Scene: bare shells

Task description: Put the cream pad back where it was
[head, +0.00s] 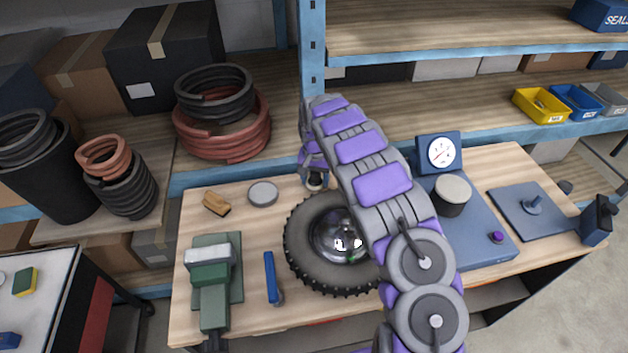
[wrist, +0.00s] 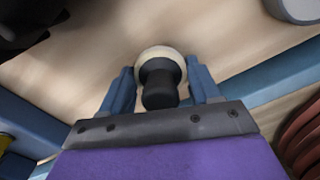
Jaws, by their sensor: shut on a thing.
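The cream pad (wrist: 160,53) is a pale round disc under a black knob (wrist: 160,85), seen in the wrist view between my two blue fingers. My gripper (wrist: 162,82) is shut on it by the knob. In the head view my gripper (head: 314,170) is at the back of the wooden workbench, behind the tyre (head: 300,252). The pad shows there as a small dark and pale shape (head: 315,183), partly hidden by my gripper. It is over or on the bench top near the back edge; I cannot tell if it touches.
A grey round disc (head: 263,193) lies left of my gripper. A brown brush-like block (head: 216,204), a green vise (head: 210,275) and a blue tool (head: 270,277) are further left and forward. A blue shelf upright (head: 312,50) stands close behind. A dial gauge (head: 440,153) stands right of my arm.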

